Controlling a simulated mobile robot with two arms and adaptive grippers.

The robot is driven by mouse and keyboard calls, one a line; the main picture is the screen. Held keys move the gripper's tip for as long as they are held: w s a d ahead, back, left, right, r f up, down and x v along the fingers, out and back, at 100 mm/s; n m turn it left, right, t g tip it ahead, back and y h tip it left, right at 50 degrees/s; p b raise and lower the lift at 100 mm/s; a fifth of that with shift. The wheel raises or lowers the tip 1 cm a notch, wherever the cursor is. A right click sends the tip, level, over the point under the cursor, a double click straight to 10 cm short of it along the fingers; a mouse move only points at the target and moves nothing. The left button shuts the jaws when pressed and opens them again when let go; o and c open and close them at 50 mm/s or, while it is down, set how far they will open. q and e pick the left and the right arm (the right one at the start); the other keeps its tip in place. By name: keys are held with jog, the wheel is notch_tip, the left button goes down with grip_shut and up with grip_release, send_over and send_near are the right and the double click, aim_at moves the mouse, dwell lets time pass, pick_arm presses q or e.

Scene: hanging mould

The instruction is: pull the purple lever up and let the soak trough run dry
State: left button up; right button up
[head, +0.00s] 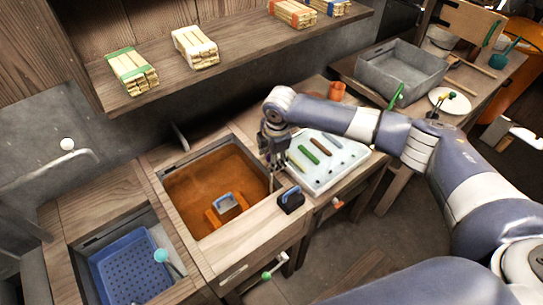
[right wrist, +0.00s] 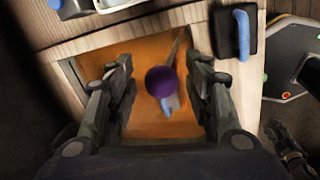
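The soak trough (head: 185,205) is a square basin in the wooden bench, with brown-orange liquid in it. It also shows below the fingers in the right wrist view (right wrist: 145,128). The purple lever's round knob (right wrist: 161,82) shows between my right gripper's fingers in the right wrist view, with a gap on both sides. A thin rod runs up from it. In the head view the knob is hidden by my gripper. My right gripper (head: 272,162) points down over the trough's right rim and is open.
A dark block with a blue handle (head: 291,202) stands right of the trough. A white tray (head: 325,180) with coloured bars lies behind it. A blue perforated basin (head: 130,270) with a light-blue knob (head: 161,255) is front left. A green knob (head: 267,275) sticks out in front.

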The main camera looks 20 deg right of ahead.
notch_tip(320, 180, up, 12)
jog(key=s, duration=0.2)
jog(key=shift+s+d, duration=0.2)
jog(key=shift+f, duration=0.15)
dwell(0.3)
